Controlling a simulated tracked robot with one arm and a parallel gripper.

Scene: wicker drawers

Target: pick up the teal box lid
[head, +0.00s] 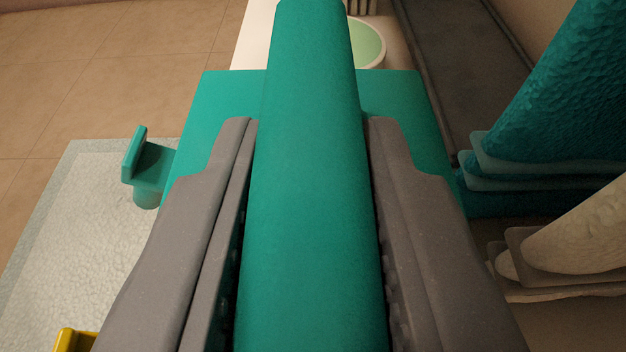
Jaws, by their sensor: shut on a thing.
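The teal box lid (395,92) shows as a flat teal plate with a long, smooth, rounded teal bar (315,200) above it. The bar looks like the lid's handle and runs from the bottom of the view to its top edge. My gripper (311,122) is shut on this bar, with one grey finger along each side. The bar and fingers hide much of the plate. I cannot tell whether the lid is resting on something or raised.
A small teal bracket-shaped piece (150,165) sticks out at the left, over a pale textured mat (75,235). A yellow object (75,340) is at the lower left. A pale green bowl (368,45) is behind. Folded teal (560,95) and beige (580,235) cloths stand close at the right.

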